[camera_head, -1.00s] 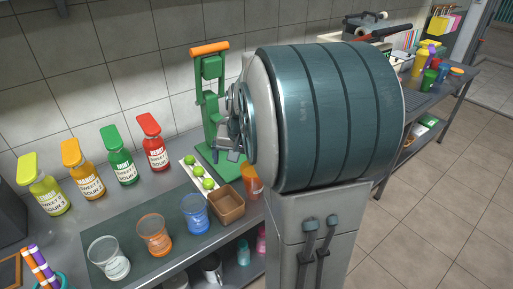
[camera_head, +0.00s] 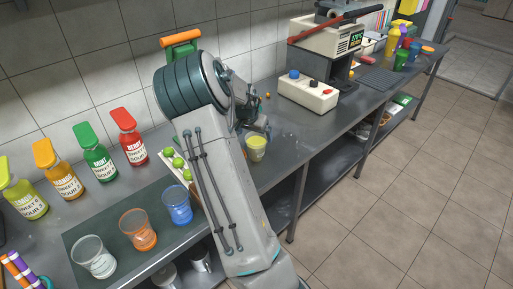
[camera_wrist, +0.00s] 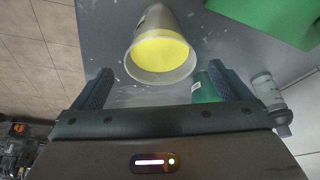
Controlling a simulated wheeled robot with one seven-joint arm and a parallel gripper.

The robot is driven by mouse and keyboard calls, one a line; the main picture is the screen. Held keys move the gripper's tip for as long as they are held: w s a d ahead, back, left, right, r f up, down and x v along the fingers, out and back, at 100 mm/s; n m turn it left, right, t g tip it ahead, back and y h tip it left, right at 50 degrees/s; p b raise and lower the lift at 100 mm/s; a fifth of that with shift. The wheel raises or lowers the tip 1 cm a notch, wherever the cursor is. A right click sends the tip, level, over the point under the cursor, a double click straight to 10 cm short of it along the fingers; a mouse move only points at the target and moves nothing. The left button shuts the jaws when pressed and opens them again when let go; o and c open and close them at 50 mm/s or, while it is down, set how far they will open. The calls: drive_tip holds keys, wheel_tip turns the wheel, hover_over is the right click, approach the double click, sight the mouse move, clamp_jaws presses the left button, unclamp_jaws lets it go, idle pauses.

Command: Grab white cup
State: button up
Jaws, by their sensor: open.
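A whitish translucent cup with yellow contents (camera_wrist: 151,22) stands on the grey counter in the wrist view. It also shows in the head view (camera_head: 256,155), just below my gripper (camera_head: 258,130). My gripper (camera_wrist: 163,78) is open, its two fingers apart and pointing toward the cup. The cup's rim lies just ahead of the gap between them, and nothing is held. A clear, whitish empty cup (camera_head: 95,263) stands at the front left of the counter in the head view.
An orange cup (camera_head: 139,238) and a blue cup (camera_head: 178,209) stand on the dark mat. Capped sauce bottles (camera_head: 97,160) line the wall. A green press (camera_wrist: 270,15) is near the yellow-filled cup. A white button box (camera_head: 308,94) stands farther right.

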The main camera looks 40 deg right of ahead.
sight(257, 142)
drive_tip(key=shift+p+x, duration=0.7)
drive_tip(key=shift+x, duration=3.05)
drive_tip(key=c, duration=1.2)
drive_tip(key=shift+c, duration=0.3)
drive_tip(key=shift+r, duration=0.2)
